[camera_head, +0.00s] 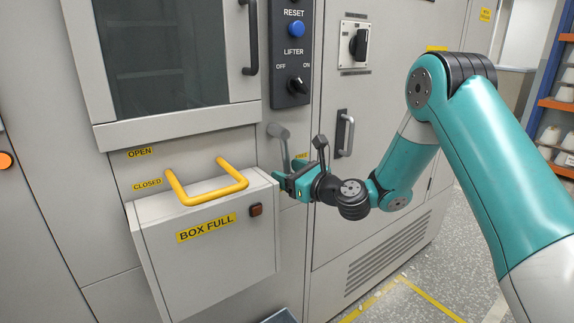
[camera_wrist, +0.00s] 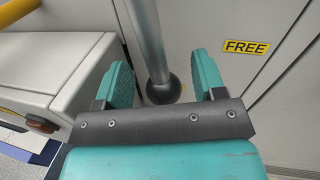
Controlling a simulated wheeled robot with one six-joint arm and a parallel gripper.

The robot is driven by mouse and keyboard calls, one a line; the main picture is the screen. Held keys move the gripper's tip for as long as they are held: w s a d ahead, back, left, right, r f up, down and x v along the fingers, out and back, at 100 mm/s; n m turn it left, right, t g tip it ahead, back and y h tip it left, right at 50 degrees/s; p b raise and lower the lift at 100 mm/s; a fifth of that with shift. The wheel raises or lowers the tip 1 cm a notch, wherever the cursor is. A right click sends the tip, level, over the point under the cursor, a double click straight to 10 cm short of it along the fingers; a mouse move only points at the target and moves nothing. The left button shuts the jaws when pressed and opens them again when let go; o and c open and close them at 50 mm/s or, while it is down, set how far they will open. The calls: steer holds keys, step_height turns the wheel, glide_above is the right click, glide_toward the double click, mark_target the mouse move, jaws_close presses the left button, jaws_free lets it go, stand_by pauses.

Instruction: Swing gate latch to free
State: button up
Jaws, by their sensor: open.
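The gate latch (camera_head: 284,150) is a grey metal lever hanging down from a round pivot on the cabinet front, just right of the box. In the wrist view its rod (camera_wrist: 149,40) ends in a dark ball knob (camera_wrist: 163,91). The yellow FREE label (camera_wrist: 247,47) is to the right of the lever; in the head view the lever and wrist partly cover it. My gripper (camera_head: 281,180) is at the lever's lower end. In the wrist view its teal fingers (camera_wrist: 161,70) are open, one on each side of the rod, with gaps showing.
The BOX FULL box (camera_head: 206,250) with its yellow handle (camera_head: 207,190) juts out close to the left of my gripper. A dark control panel (camera_head: 291,55) is above the latch. A door handle (camera_head: 345,134) sticks out to the right. Floor is clear at the lower right.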

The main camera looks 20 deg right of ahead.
steer(key=shift+w+a, duration=0.2)
steer(key=shift+w, duration=0.1)
jaws_close()
steer(key=shift+d, duration=0.1)
